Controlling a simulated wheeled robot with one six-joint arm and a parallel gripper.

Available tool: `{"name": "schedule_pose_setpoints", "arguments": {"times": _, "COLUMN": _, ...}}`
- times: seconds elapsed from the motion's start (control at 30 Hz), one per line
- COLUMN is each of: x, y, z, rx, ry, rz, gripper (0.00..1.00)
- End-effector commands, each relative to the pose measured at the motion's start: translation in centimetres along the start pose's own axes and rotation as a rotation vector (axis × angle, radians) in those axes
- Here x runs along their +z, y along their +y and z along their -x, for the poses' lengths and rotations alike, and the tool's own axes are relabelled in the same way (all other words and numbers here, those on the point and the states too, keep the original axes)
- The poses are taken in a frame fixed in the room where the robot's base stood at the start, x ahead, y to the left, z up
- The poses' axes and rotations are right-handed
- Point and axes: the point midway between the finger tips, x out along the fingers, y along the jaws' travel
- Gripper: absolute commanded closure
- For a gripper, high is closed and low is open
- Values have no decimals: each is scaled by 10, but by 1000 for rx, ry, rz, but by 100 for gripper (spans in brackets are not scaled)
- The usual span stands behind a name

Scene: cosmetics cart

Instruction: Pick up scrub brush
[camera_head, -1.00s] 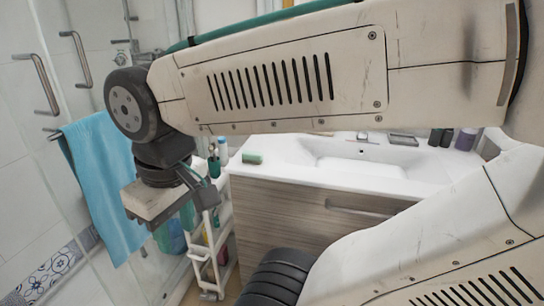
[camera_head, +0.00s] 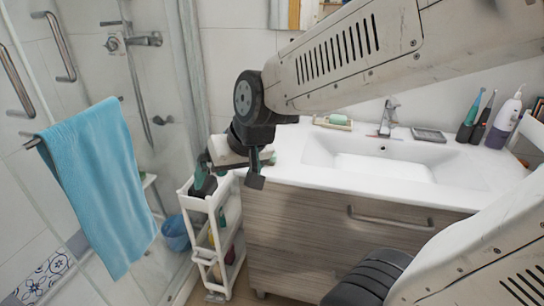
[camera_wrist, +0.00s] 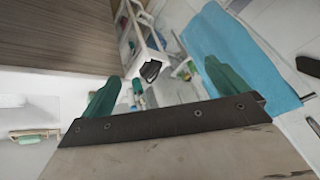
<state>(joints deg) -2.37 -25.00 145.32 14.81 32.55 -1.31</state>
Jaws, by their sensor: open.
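A dark object (camera_head: 204,187) lies on the top tier of the narrow white cart (camera_head: 186,204). It also shows as a small black shape in the wrist view (camera_wrist: 150,70). I cannot tell for sure whether it is the scrub brush. My gripper (camera_head: 230,174) hangs above the cart, close to the left front corner of the vanity. In the wrist view, its two green fingers (camera_wrist: 164,72) are spread apart with nothing between them at the tips. The gripper body hides part of the cart's top.
The white sink counter (camera_head: 300,176) with its wooden cabinet stands right of the cart. A blue towel (camera_head: 100,185) hangs at the left by the glass shower. A blue bucket (camera_head: 175,232) is behind the cart. Toiletries stand at the counter's right end.

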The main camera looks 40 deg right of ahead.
Motion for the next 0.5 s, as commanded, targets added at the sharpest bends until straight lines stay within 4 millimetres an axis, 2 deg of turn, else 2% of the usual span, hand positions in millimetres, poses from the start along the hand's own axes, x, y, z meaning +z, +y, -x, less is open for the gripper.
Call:
{"name": "schedule_pose_setpoints", "arguments": {"times": 0.03, "x": -20, "y": -1, "z": -24, "rx": -8, "ry": 58, "rz": -44, "gripper": 2}}
{"name": "schedule_pose_setpoints", "arguments": {"times": 0.13, "x": -59, "y": 6, "z": -63, "rx": 5, "ry": 211, "rz": -139, "gripper": 2}}
{"name": "schedule_pose_setpoints", "arguments": {"times": 0.23, "x": -90, "y": 27, "z": -98, "rx": 66, "ry": 360, "rz": -233, "gripper": 2}}
{"name": "schedule_pose_setpoints", "arguments": {"times": 0.37, "x": -113, "y": 66, "z": -135, "rx": 215, "ry": 549, "rz": -331, "gripper": 2}}
{"name": "schedule_pose_setpoints", "arguments": {"times": 0.5, "x": -116, "y": 117, "z": -157, "rx": 433, "ry": 733, "rz": -388, "gripper": 2}}
